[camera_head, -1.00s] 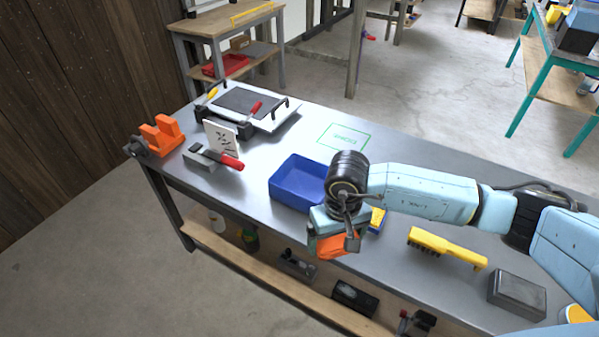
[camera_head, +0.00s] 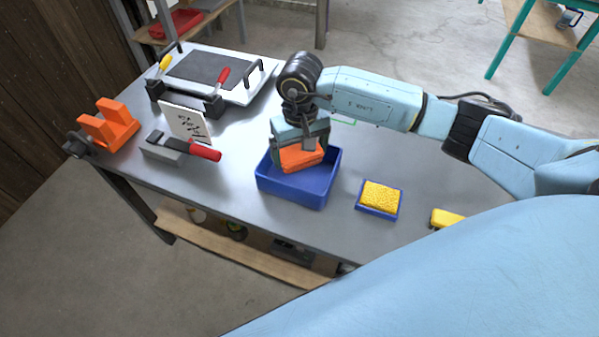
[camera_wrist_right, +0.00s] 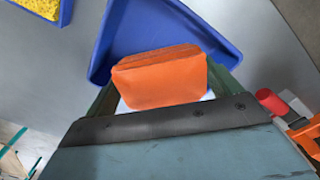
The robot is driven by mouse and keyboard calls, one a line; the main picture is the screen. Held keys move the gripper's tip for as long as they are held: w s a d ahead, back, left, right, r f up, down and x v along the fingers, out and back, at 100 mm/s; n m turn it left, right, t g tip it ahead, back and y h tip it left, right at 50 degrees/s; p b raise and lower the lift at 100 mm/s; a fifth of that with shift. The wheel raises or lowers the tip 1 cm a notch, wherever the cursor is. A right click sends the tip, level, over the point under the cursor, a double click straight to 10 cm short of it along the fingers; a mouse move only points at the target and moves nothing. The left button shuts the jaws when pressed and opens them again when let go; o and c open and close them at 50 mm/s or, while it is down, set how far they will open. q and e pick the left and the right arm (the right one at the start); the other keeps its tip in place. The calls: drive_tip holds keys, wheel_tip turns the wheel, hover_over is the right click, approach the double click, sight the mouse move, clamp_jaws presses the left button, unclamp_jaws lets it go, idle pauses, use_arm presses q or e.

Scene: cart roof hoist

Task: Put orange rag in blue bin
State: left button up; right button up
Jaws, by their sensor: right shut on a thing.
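The orange rag (camera_head: 301,158) is held between the fingers of my right gripper (camera_head: 300,150), which is shut on it. The gripper points down over the blue bin (camera_head: 292,188), and the rag is at or just above the opening. I cannot tell whether the rag touches the bin floor. In the right wrist view the folded rag (camera_wrist_right: 160,78) sits between the fingers, with the blue bin (camera_wrist_right: 222,40) around and behind it. My left gripper is not in view.
A yellow sponge in a blue tray (camera_head: 379,198) lies right of the bin. A red-handled tool (camera_head: 205,152), an orange bracket (camera_head: 109,124) and a white plate with clamps (camera_head: 215,76) stand to the left.

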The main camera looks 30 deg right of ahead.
sight(300, 176)
wheel_tip(300, 176, down, 3)
wheel_tip(300, 176, down, 3)
drive_tip(key=shift+f, duration=0.25)
drive_tip(key=shift+f+b, duration=0.1)
drive_tip(key=shift+b, duration=0.3)
drive_tip(key=o, duration=0.6)
drive_tip(key=shift+o, duration=0.4)
wheel_tip(300, 176, up, 12)
drive_tip(key=shift+f+p, duration=0.15)
drive_tip(key=shift+p, duration=0.45)
drive_tip(key=shift+r, duration=0.3)
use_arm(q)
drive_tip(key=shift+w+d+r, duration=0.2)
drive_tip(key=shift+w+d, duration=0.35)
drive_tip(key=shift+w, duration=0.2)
